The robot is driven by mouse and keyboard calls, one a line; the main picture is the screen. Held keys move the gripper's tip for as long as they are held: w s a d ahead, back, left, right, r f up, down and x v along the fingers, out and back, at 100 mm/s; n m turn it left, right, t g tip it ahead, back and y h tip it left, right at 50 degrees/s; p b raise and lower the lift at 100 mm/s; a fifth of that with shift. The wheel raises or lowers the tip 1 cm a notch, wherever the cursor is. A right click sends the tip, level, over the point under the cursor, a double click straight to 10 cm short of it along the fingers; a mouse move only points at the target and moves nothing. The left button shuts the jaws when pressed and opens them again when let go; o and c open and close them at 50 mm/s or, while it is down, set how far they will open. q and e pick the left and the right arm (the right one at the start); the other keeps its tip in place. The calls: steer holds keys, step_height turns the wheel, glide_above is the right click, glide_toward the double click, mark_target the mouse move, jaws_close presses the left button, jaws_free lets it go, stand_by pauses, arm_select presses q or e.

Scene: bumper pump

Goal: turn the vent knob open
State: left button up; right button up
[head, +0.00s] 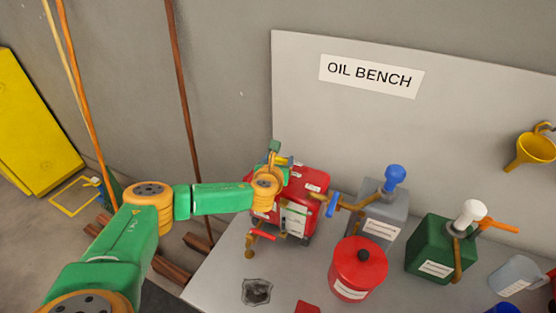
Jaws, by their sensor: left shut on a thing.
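A red container (312,184) with a white label stands at the left end of the bench. A brass tap (252,240) with a red handle sticks out low at its front. My left arm reaches in from the left, and my left gripper (283,161) is at the container's top back edge. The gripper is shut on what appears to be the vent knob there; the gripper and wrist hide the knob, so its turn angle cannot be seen. My right gripper is out of view.
A grey can with a blue-topped pump (395,178), a red round tin (358,270) and a green can (440,247) stand to the right. A yellow funnel (530,150) hangs on the back panel. A dark stain (257,291) marks the bench front.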

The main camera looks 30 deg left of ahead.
arm_select(q)
steer(key=n+g+y, duration=0.2)
steer(key=n+y, duration=0.1)
steer(key=shift+d+f+n+y, duration=0.1)
steer(key=shift+d+n+y, duration=0.05)
steer(key=shift+n+y, duration=0.15)
steer(key=shift+f+n+g+y+b, duration=0.1)
steer(key=shift+n+g+y+b, duration=0.7)
steer(key=shift+n+y, duration=0.15)
steer(key=shift+n+g+y+b, duration=0.65)
steer(key=shift+n+g+b, duration=0.05)
steer(key=shift+n, duration=0.15)
steer(key=shift+r, duration=0.2)
steer(key=o, duration=1.3)
steer(key=shift+w+a+f, duration=0.15)
steer(key=shift+a, duration=0.1)
